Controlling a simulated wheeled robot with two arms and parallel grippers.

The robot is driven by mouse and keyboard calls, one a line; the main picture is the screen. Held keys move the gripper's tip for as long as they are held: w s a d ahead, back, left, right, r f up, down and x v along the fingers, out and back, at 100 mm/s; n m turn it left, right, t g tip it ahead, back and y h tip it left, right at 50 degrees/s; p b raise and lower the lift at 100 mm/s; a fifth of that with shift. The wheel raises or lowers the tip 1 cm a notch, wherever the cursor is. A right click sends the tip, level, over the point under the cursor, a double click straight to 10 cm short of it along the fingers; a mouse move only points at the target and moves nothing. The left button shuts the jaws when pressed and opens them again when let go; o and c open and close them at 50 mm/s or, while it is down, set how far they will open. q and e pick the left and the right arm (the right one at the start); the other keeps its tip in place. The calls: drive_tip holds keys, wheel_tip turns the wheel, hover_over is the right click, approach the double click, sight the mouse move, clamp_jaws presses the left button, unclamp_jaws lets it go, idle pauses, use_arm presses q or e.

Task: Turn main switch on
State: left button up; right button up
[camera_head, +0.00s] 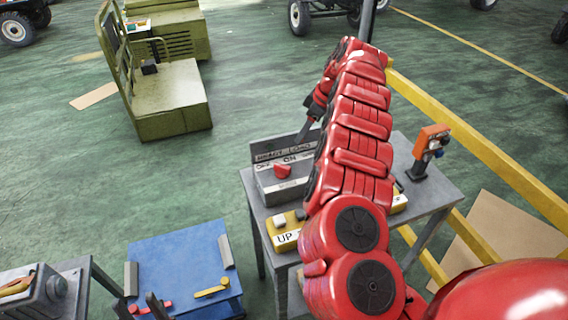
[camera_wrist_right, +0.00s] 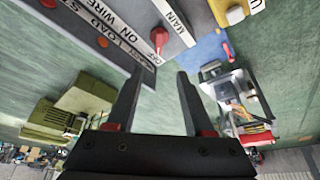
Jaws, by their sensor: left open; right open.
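The main switch is a red knob (camera_head: 282,170) on a grey box (camera_head: 268,187) on the grey table, under a plate lettered OFF and ON. Which mark the knob points to I cannot tell. In the right wrist view the red knob (camera_wrist_right: 158,38) is beside a MAIN label, beyond the fingertips. My right gripper (camera_head: 303,132) is just above and behind the switch box, apart from the knob. Its two dark fingers (camera_wrist_right: 160,73) are open with nothing between them.
A yellow button box lettered UP (camera_head: 287,238) sits in front of the switch box. An orange device (camera_head: 432,142) stands at the table's right. A blue box (camera_head: 180,260) and another grey table (camera_head: 75,270) are at the left. My right arm hides part of the table.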

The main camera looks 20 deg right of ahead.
approach(282, 166)
drive_tip(key=p+x, duration=0.1)
drive_tip(key=x, duration=0.4)
drive_tip(key=shift+w+d+f, duration=0.1)
drive_tip(key=shift+w+f, duration=0.05)
drive_tip(key=shift+f, duration=0.05)
drive_tip(key=shift+w+f+b, duration=0.1)
drive_tip(key=shift+f+b, duration=0.55)
drive_tip(key=shift+f, duration=0.15)
drive_tip(key=shift+w+a+f+b, duration=0.15)
drive_tip(key=shift+a+f+b, duration=0.1)
drive_tip(key=shift+f+b, duration=0.3)
drive_tip(key=shift+w+a+f+b, duration=0.15)
drive_tip(key=shift+w+a+b, duration=0.05)
drive_tip(key=shift+a+b, duration=0.1)
drive_tip(key=shift+s, duration=0.1)
drive_tip(key=shift+c, duration=0.3)
